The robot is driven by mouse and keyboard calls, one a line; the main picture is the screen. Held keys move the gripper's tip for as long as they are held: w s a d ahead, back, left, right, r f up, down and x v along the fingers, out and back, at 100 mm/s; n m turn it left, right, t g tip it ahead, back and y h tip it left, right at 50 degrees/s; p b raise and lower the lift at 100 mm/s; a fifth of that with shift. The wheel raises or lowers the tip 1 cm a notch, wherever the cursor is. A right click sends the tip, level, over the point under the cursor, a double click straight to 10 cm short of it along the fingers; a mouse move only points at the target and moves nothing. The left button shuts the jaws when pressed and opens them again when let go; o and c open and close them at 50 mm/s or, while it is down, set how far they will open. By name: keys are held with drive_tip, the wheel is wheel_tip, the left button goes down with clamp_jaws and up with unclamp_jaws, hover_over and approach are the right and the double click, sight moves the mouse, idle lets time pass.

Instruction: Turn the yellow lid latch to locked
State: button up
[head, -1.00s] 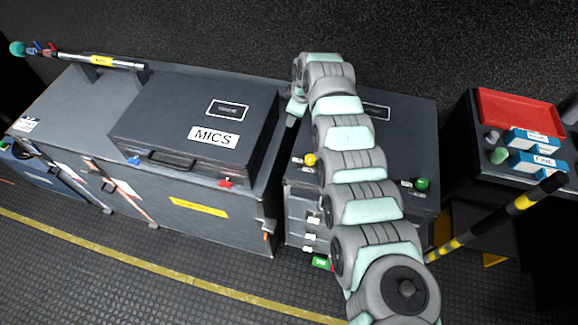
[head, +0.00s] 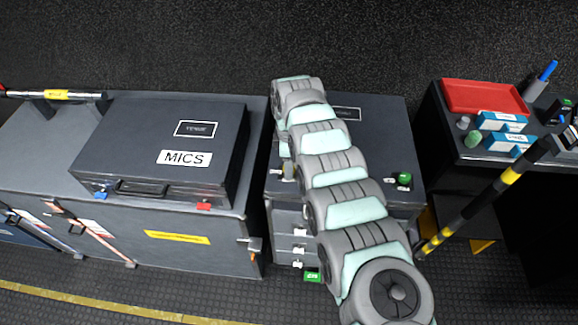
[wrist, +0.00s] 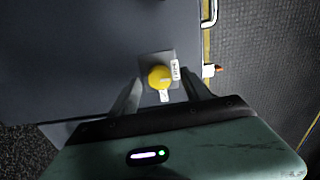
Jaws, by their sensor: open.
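The yellow lid latch (wrist: 159,76) is a round knob on a grey plate, seen in the wrist view. Two small white labels sit by it, one to its right and one just below; their text is too small to read. My gripper (wrist: 161,80) is open, with one finger on each side of the knob; contact is not clear. In the head view my gripper (head: 288,170) is at the front left of the dark lid (head: 385,120), and the yellow knob is hidden there.
A green knob (head: 404,178) is at the lid's front right. The MICS case (head: 165,130) stands on a cabinet to the left. A striped pole (head: 490,200) and a red tray (head: 482,96) are to the right. A drawer unit (head: 293,235) is below the lid.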

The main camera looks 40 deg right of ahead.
drive_tip(key=shift+f, duration=0.55)
clamp_jaws()
